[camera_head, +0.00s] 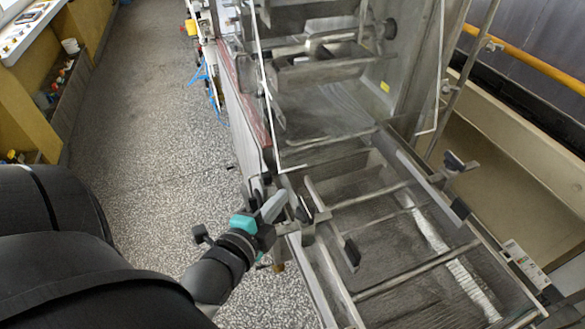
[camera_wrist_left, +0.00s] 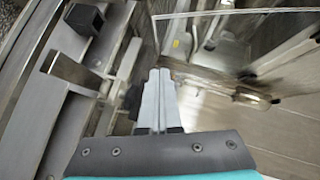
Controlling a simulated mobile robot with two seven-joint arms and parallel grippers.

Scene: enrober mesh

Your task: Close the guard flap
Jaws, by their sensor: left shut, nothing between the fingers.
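The guard flap (camera_head: 267,98) looks like a clear panel with pale edges. It stands steeply over the machine, and its lower left corner is just above my left gripper in the head view. Its pale edge also shows at the top of the left wrist view (camera_wrist_left: 235,12). How far it is tilted is hard to tell. My left gripper (camera_head: 281,207) is shut and empty at the machine's left side rail, close to the flap's lower corner. In the left wrist view its fingertips (camera_wrist_left: 159,72) are together. Whether they touch the flap is unclear. My right gripper is not in view.
The open mesh bed (camera_head: 400,250) with metal cross bars lies right of my left gripper. Dark blocks and brackets stick up along its rails. A yellow pipe (camera_head: 540,62) runs at the upper right. The speckled floor (camera_head: 150,130) on the left is clear.

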